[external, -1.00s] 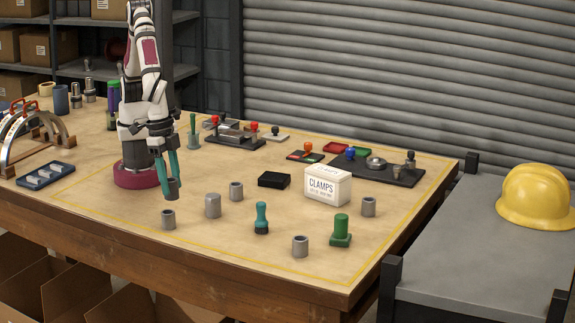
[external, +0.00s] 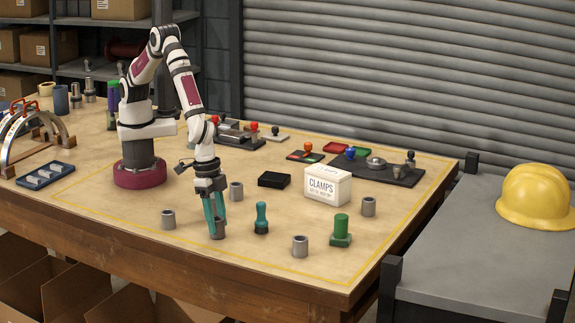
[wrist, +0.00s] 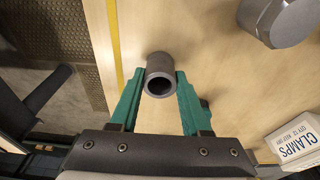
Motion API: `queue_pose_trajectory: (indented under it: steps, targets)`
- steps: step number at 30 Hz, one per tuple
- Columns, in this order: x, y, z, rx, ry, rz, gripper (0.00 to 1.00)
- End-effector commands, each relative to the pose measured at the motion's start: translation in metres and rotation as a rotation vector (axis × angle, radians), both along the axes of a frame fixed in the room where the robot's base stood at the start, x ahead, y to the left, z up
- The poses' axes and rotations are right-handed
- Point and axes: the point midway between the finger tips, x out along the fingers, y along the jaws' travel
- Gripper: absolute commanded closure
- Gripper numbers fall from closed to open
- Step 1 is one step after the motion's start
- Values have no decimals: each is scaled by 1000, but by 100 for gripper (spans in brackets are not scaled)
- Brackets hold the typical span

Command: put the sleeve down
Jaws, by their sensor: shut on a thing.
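My gripper (external: 215,222) points down near the front middle of the table, with its teal fingers shut on a grey hollow sleeve (external: 218,232). In the wrist view the sleeve (wrist: 160,77) sits between the two fingertips (wrist: 161,84), its open bore facing the camera. The sleeve is at or close to the tabletop (external: 130,212); I cannot tell whether it touches. The fingers cover part of it in the external view.
A teal-handled tool (external: 261,218) stands close on the right. The CLAMPS box (external: 327,187) is further right.

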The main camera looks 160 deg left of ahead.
Motion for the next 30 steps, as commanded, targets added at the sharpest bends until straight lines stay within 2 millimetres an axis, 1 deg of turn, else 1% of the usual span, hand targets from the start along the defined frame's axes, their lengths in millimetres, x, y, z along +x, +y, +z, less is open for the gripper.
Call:
queue_pose_trajectory:
  steps: [3, 4, 8, 9, 16, 19, 20, 23, 27, 30]
  targets:
    - [0, 0, -3, 0, 0, 0, 100]
    - [0, 0, -3, 0, 0, 0, 48]
    - [0, 0, -3, 0, 0, 0, 25]
    - [0, 0, -3, 0, 0, 0, 23]
    - [0, 0, -2, 0, 0, 0, 23]
    - [0, -1, 6, 1, -1, 0, 23]
    - [0, -1, 11, 1, -2, 0, 23]
    - [-3, -4, 34, 1, -3, 0, 23]
    - [-7, -8, 74, 1, -4, 0, 23]
    - [-10, -10, 97, 1, -3, 0, 23]
